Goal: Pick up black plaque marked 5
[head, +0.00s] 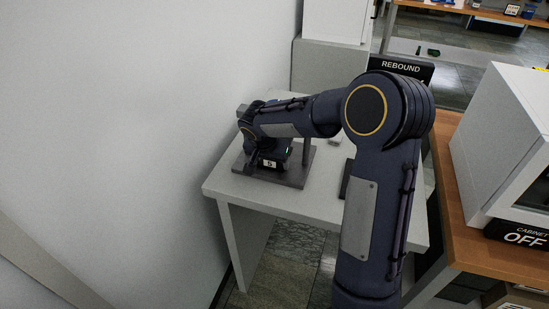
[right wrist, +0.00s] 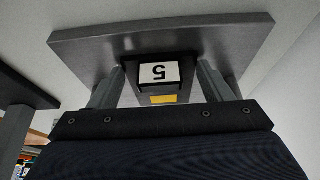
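The black plaque marked 5 (head: 269,163) is low at the front of a small press-like stand with a dark grey base (head: 292,179) on the light grey table. In the right wrist view the plaque (right wrist: 158,74) shows its white label with the 5 upside down, and a yellow patch lies just below it. My right gripper (right wrist: 161,72) is open, with one finger on each side of the plaque and a visible gap on both sides. In the head view my right wrist hides the top of the stand. My left gripper is not in view.
The light grey table (head: 225,183) stands close to the white wall (head: 130,110). A black REBOUND sign (head: 402,67) is behind my arm. A white cabinet (head: 510,140) with a CABINET OFF sign (head: 522,235) stands on a wooden bench at right.

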